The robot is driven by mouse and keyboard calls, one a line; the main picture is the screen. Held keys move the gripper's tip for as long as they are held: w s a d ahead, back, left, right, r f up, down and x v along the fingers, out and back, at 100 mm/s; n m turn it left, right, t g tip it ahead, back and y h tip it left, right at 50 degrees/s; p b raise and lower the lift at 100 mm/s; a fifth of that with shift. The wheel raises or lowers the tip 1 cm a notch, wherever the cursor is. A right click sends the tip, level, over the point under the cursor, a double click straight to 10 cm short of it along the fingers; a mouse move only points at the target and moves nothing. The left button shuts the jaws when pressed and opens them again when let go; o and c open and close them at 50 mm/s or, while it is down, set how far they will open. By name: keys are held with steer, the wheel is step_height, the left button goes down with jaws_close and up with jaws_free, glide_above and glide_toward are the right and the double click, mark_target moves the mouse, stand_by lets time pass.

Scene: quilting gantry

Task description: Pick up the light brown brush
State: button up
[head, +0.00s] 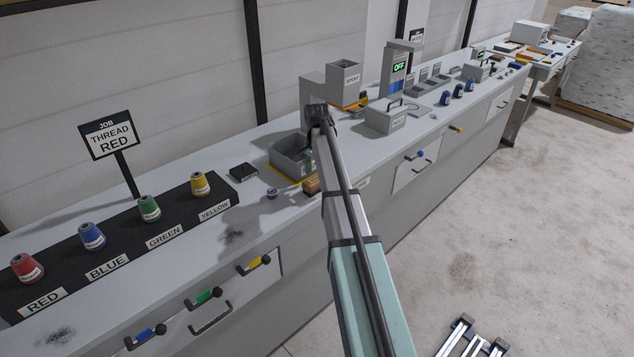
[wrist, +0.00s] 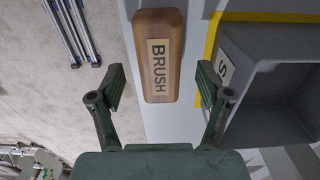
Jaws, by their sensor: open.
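The light brown brush (wrist: 159,28) lies flat on the light bench top in the wrist view, its label reading BRUSH. In the head view the brush (head: 312,186) shows as a small brown block at the bench's front edge, partly hidden by my arm. My gripper (wrist: 157,90) is open and empty in the wrist view. Its two fingers stand to the left and right of the brush's lower end, with gaps on both sides. In the head view my gripper (head: 309,162) is mostly hidden behind my arm.
A grey bin (wrist: 258,85) with a yellow outline stands close to the right finger; it also shows in the head view (head: 283,166). A small purple spool (head: 272,193) and a dark block (head: 243,171) lie left of it. Thread cones stand on a black rack (head: 120,243).

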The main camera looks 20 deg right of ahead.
mark_target(317, 178)
steer(key=shift+f+p, duration=0.4)
steer(key=shift+f, duration=1.2)
steer(key=c, duration=1.3)
steer(key=shift+r, duration=0.15)
step_height(317, 178, up, 20)
steer(key=b, duration=0.4)
steer(key=shift+b, duration=0.4)
